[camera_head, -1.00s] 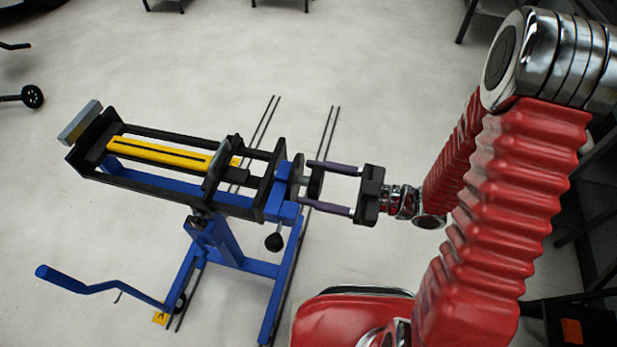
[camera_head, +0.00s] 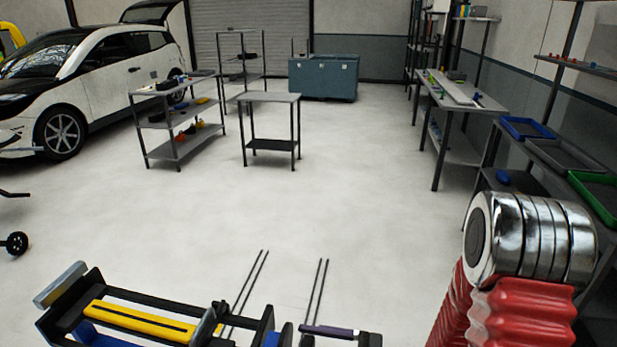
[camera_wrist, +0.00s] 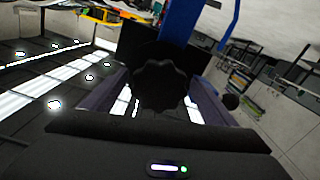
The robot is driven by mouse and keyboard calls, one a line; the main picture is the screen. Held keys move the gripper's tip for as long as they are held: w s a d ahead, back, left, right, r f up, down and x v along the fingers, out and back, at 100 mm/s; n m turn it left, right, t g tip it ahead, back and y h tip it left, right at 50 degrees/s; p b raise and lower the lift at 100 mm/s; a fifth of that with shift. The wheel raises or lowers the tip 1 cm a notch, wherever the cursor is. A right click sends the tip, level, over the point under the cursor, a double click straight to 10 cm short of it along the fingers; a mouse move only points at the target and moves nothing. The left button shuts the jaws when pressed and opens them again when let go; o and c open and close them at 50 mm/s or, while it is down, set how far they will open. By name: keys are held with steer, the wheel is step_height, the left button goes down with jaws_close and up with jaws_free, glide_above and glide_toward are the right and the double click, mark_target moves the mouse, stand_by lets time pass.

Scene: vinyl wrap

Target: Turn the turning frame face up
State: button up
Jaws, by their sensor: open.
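The turning frame (camera_head: 97,288) shows at the bottom left of the head view, cut off by the lower edge. It has black rails, a yellow slotted bar (camera_head: 140,320) visible from above, and a grey block (camera_head: 60,284) at its far-left end. My gripper (camera_head: 327,332) is at the frame's right end, only partly in the head view. In the wrist view, a black lobed knob (camera_wrist: 160,82) lies between the two open fingers of my gripper (camera_wrist: 158,95). I cannot tell whether either finger touches it. A blue post (camera_wrist: 180,22) rises behind the knob.
Open floor (camera_head: 330,200) lies beyond the frame. A shelf cart (camera_head: 180,120), a small table (camera_head: 270,98), a blue-grey chest (camera_head: 323,77) and a white car (camera_head: 100,75) stand farther back. Benches with trays (camera_head: 525,128) line the right side, near my arm.

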steer(key=s+d+r+n+g+h, duration=0.1)
steer(key=s+r+n+g+h, duration=0.25)
steer(key=n, duration=0.95)
steer(key=s+d+r+n+g+h, duration=0.1)
steer(key=s+n+g+h, duration=0.4)
steer(key=n, duration=0.7)
steer(key=d+r+n+t+h, duration=0.4)
steer(key=d+n, duration=0.3)
steer(key=n, duration=0.7)
steer(key=d+r+n+t+h, duration=0.5)
steer(key=d+r+n+t, duration=0.2)
steer(key=n, duration=0.7)
steer(key=shift+r+n, duration=0.15)
steer(key=shift+n, duration=0.15)
steer(key=shift+d, duration=0.15)
steer(key=shift+c, duration=0.6)
